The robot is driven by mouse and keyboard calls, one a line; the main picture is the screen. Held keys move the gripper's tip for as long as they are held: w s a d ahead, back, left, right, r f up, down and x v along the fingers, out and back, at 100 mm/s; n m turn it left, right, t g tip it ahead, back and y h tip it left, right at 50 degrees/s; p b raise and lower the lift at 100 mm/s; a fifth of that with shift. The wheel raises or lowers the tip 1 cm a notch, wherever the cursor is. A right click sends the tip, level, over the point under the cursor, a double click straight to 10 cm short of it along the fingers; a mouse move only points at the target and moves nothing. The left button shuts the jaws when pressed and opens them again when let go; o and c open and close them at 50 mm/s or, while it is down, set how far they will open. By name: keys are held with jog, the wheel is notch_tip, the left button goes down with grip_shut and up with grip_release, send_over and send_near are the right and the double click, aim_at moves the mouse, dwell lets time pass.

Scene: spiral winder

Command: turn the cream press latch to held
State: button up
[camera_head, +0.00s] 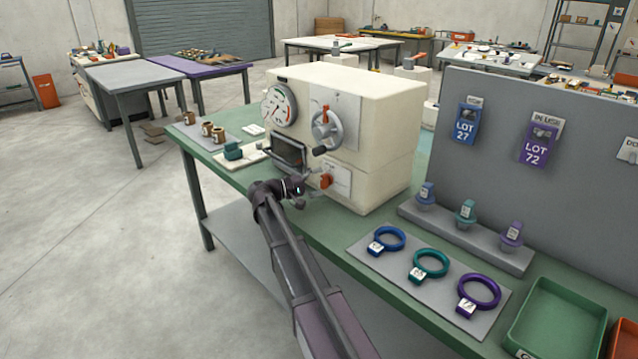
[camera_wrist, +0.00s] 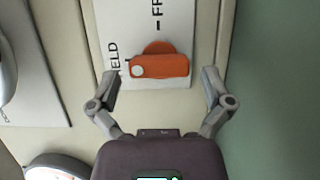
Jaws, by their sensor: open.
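The cream press (camera_head: 375,130) stands on the green bench in the head view. Its latch is an orange lever (camera_head: 326,181) on a white plate, low on the press front; it also shows in the wrist view (camera_wrist: 170,66). Beside it the plate carries a partly cut-off word ending in "ELD" and another beginning "FR". The lever lies crosswise in the wrist view; I cannot tell exactly which mark it points to. My gripper (camera_wrist: 160,85) is open, its fingers apart at either side of the lever's lower edge, with nothing between the pads. In the head view my gripper (camera_head: 299,188) is just left of the latch.
Above the latch are a handwheel (camera_head: 327,130) with a dark crank knob, a round dial (camera_head: 279,105) and a dark window (camera_head: 290,152). Coloured rings lie on a grey mat (camera_head: 400,283) to the right. A green tray (camera_head: 558,318) stands further right.

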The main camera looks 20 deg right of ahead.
jog(key=shift+a, duration=0.1)
jog(key=shift+a, duration=5.9)
jog(key=shift+s, duration=0.1)
